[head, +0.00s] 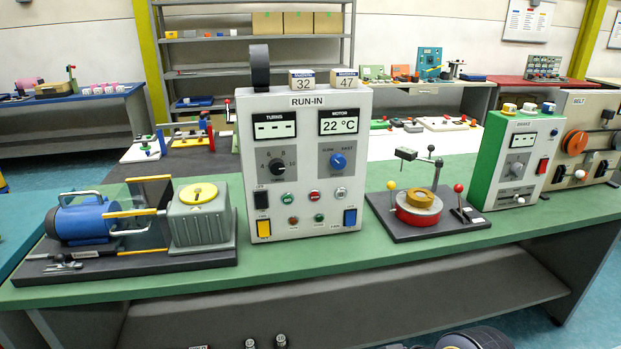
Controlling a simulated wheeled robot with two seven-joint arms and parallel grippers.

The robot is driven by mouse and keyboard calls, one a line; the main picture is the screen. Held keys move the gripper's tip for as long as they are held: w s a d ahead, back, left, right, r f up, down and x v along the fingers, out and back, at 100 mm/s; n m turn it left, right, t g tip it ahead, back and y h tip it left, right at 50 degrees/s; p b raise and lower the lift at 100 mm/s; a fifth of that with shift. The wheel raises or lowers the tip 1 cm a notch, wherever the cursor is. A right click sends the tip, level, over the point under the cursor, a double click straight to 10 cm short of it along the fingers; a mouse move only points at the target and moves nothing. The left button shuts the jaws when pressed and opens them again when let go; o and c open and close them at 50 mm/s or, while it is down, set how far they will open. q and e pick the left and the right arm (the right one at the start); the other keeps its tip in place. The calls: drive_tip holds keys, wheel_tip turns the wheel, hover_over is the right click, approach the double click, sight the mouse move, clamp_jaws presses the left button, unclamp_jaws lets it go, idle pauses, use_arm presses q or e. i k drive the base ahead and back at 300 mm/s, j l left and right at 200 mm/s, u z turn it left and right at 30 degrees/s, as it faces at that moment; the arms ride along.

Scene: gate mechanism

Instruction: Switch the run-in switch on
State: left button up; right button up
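The white RUN-IN box (304,170) stands upright on the green bench in the middle of the head view. Its front has a black rocker switch (261,199) at left, a yellow rocker (264,229) at lower left and a blue rocker (350,217) at lower right. Their small labels are too blurred to read, so I cannot tell which is the run-in switch or its position. A black knob (277,166) and a blue knob (338,161) sit above. The TURNS display (274,127) shows dashes; the MOTOR display (338,122) reads 22 °C. Neither gripper is in view.
A blue motor and grey gearbox rig (205,221) stands left of the box. A dark plate with a red and brass turntable (419,209) stands right. A green BRAKE box (514,158) is farther right. The green bench front edge (330,266) is clear before the box.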

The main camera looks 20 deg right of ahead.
sight(261, 197)
drive_tip(key=i+l+u, duration=0.15)
drive_tip(key=l+u, duration=0.2)
drive_tip(key=l, duration=0.3)
drive_tip(key=i+l+u, duration=0.1)
drive_tip(key=l+u, duration=0.2)
drive_tip(key=l, duration=0.4)
